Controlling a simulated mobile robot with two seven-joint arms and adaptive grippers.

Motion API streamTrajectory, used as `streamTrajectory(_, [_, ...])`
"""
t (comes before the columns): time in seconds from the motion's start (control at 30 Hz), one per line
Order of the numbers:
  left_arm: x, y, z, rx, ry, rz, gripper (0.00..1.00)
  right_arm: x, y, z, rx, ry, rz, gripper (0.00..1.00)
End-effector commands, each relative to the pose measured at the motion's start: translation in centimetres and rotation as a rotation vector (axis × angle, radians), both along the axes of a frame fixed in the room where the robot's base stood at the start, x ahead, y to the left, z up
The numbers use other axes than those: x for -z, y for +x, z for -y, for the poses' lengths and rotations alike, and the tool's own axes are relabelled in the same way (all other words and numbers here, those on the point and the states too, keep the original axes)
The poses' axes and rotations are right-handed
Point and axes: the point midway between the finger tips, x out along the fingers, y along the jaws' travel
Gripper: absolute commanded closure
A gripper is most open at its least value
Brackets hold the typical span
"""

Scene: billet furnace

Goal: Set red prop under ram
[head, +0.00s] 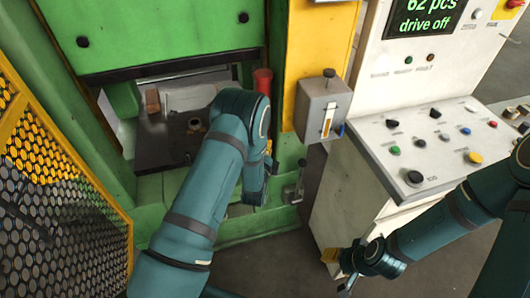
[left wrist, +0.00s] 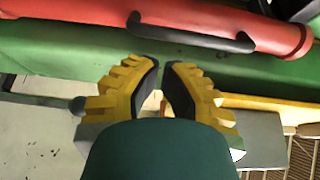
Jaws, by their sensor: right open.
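The red prop (head: 263,82) is a red cylinder at the right side of the press opening; my left arm hides its lower part. In the left wrist view the red prop (left wrist: 215,22) crosses the top, with a black handle (left wrist: 190,35). The green ram (head: 170,40) hangs above the dark bed plate (head: 152,150). My left gripper (left wrist: 160,65) points toward the prop, apart from it, with only a narrow gap between its yellow, black-padded fingers and nothing seen held. My right gripper (head: 337,270) is open and empty, low beside the control console.
A grey box with a lever (head: 323,108) sits on the yellow post right of the prop. The white console (head: 385,150) with buttons stands further right. A yellow mesh guard (head: 50,170) closes off the left. A small brown block (head: 152,100) lies inside the opening.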

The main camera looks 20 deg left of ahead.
Motion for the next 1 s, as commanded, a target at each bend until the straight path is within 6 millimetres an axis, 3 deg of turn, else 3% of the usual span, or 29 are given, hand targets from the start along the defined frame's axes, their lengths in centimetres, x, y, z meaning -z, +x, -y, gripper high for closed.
streamTrajectory(0.2, [0.0,3.4,-0.4,-0.001,-0.001,0.001,1.0,0.1,-0.1,0.0,0.0,0.0,-0.001,0.5])
streamTrajectory(0.4, [0.1,5.0,-0.6,-0.001,0.0,-0.001,1.0,0.2,-0.1,0.0,-0.002,0.0,-0.002,0.5])
streamTrajectory(1.0, [0.1,4.9,-1.1,-0.001,0.0,-0.001,1.0,0.5,-0.1,0.0,-0.002,0.0,-0.003,0.5])
